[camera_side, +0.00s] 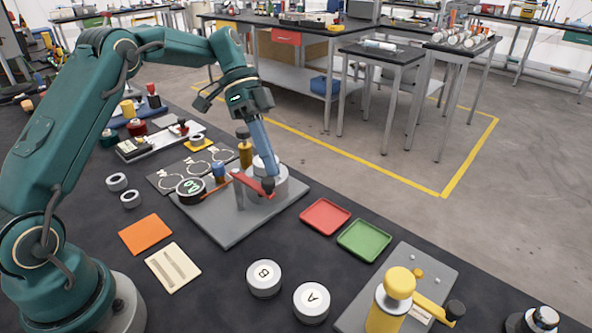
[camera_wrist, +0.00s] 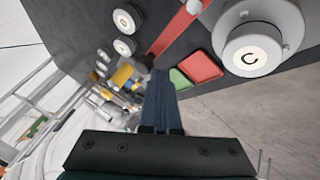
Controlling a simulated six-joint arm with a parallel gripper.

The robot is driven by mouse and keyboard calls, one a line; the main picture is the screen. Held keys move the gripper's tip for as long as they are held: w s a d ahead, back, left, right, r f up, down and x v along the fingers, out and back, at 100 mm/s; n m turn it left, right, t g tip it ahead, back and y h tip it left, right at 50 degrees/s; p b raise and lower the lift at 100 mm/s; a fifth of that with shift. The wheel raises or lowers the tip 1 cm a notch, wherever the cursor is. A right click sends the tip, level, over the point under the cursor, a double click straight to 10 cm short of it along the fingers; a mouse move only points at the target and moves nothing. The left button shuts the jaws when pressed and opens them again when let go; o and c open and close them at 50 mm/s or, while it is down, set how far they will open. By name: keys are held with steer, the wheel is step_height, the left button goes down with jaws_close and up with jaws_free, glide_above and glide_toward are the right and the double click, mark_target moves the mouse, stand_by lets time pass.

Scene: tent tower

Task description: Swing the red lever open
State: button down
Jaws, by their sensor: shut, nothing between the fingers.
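The red lever (camera_side: 249,183) sits on a grey base plate (camera_side: 229,225), in front of a white cylinder (camera_side: 289,185). In the wrist view the red lever (camera_wrist: 172,33) runs from a round pale pivot at the top down to a dark knob (camera_wrist: 145,63). The cylinder (camera_wrist: 252,48) there is marked C. My gripper (camera_side: 268,182) points down at the lever's outer end, with its blue fingers shut and nothing between them. In the wrist view my gripper's tips (camera_wrist: 160,74) are right beside the knob. I cannot tell whether they touch it.
A green-marked round disc (camera_side: 190,187) is left of the lever. A red tray (camera_side: 325,216) and a green tray (camera_side: 364,240) lie to the right. White cylinders B (camera_side: 264,279) and A (camera_side: 311,302) stand in front. A yellow lever fixture (camera_side: 397,290) stands at front right.

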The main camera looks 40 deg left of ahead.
stand_by(0.4)
step_height(320, 180, up, 12)
steer(key=s+d+f+m+t+y, duration=0.1)
steer(key=s, duration=0.1)
steer(key=s+d+r+n+t+y, duration=0.2)
steer(key=s+d+r, duration=0.15)
steer(key=s, duration=0.25)
steer(key=s+a+f+n+t+y, duration=0.3)
steer(key=s+f+n+t+y, duration=0.1)
steer(key=s+f+n, duration=0.6)
steer(key=shift+f, duration=0.2)
